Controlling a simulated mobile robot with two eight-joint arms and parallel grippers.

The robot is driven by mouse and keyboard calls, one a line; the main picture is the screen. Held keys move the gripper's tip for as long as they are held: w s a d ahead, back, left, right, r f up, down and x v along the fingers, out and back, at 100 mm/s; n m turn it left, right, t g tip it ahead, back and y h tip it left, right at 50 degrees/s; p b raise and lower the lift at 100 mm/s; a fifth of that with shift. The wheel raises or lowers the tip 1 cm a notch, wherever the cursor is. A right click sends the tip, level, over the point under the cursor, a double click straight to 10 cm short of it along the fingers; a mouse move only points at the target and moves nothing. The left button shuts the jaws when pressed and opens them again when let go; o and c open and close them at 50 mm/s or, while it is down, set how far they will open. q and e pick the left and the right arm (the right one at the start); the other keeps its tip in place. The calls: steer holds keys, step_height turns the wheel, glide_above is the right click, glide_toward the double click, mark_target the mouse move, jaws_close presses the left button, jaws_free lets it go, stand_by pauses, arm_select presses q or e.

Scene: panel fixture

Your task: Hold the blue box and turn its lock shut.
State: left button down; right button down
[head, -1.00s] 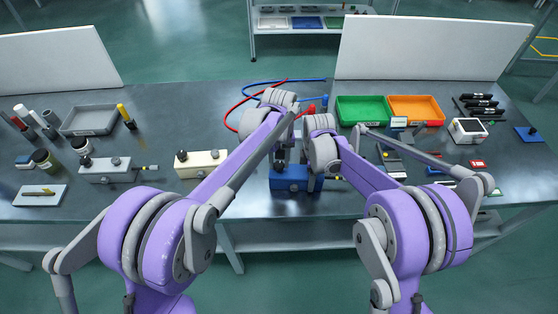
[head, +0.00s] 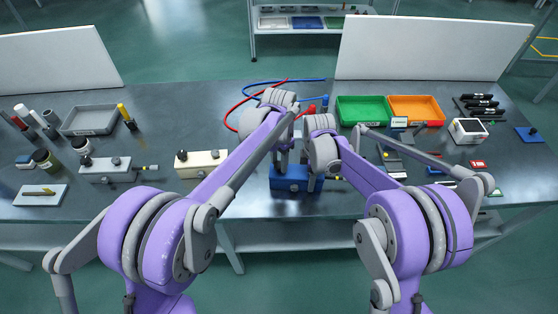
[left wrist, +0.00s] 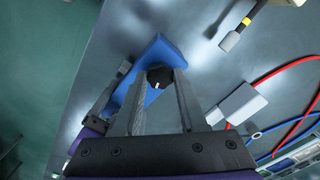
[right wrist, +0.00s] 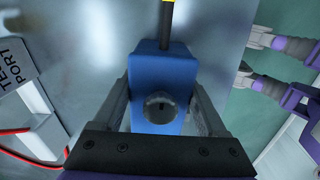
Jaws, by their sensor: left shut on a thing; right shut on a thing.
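The blue box (head: 290,182) sits near the front edge of the bench, between my two grippers. My left gripper (head: 281,160) comes down at its left end. In the left wrist view the left fingers (left wrist: 160,85) close around a black knob (left wrist: 158,77) with a small white mark, on the box (left wrist: 165,50). My right gripper (head: 312,175) is at the right part of the box. In the right wrist view its fingers (right wrist: 160,112) stand on both sides of the box (right wrist: 150,68), with a round slotted dark piece (right wrist: 160,107) between them. My palms hide some contacts.
A cream box (head: 200,164) and a grey box (head: 104,172) stand to the left. Red and blue cables (head: 241,122) lie behind. Green (head: 362,110) and orange (head: 415,110) trays are back right.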

mark_target(279, 165)
arm_select(q)
steer(key=shift+m, duration=2)
steer(key=shift+c, duration=2.2)
jaws_free()
steer(key=shift+r, duration=0.1)
step_height(279, 165, up, 12)
arm_select(e)
jaws_free()
